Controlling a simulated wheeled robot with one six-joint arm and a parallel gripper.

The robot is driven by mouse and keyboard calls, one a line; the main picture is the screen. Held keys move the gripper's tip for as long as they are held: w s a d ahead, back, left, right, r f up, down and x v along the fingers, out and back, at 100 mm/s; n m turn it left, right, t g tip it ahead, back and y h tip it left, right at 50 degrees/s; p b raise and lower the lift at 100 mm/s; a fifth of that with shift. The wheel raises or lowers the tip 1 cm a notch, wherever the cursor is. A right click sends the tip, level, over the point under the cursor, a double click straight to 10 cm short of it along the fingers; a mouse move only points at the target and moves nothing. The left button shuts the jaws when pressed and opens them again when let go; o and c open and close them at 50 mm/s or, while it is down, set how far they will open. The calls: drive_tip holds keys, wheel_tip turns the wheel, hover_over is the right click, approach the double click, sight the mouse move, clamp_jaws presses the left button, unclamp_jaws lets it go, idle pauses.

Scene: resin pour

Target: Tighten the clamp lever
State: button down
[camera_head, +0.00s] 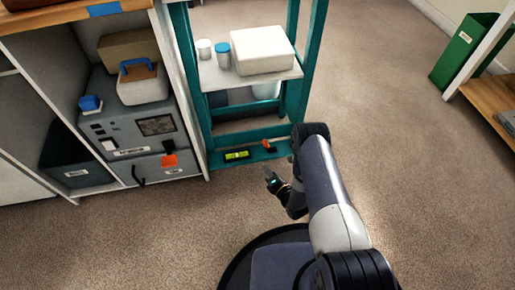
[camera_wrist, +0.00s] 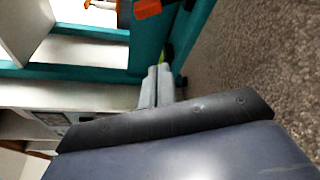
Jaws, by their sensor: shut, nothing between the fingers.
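A small red-orange lever (camera_head: 268,146), which looks like the clamp lever, sits on the teal base ledge of the teal stand (camera_head: 300,95). In the wrist view a red-orange part (camera_wrist: 147,8), likely the same lever, is cut off by the top edge. My gripper (camera_head: 269,175) is low in front of the ledge, apart from the lever. The wrist view shows its two fingers (camera_wrist: 158,72) together and empty, pointing toward the teal frame. The lever's clamp body is too small to make out.
A yellow-green level (camera_head: 237,155) lies on the ledge left of the lever. The stand's shelf holds a white box (camera_head: 262,50) and two small containers. A grey machine (camera_head: 135,125) with an orange part (camera_head: 169,160) stands left.

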sight(268, 145)
drive_tip(key=shift+w, duration=0.1)
idle(0.3)
drive_tip(key=w+a+b, duration=0.1)
drive_tip(key=w, duration=0.2)
drive_tip(key=w+a+b, duration=0.1)
drive_tip(key=w+b, duration=0.1)
drive_tip(key=w, duration=0.1)
drive_tip(key=w+b, duration=0.2)
drive_tip(key=w, duration=0.1)
drive_tip(key=shift+a+f, duration=0.15)
drive_tip(key=shift+a, duration=0.25)
drive_tip(key=shift+d+r, duration=0.35)
drive_tip(key=shift+d, duration=0.05)
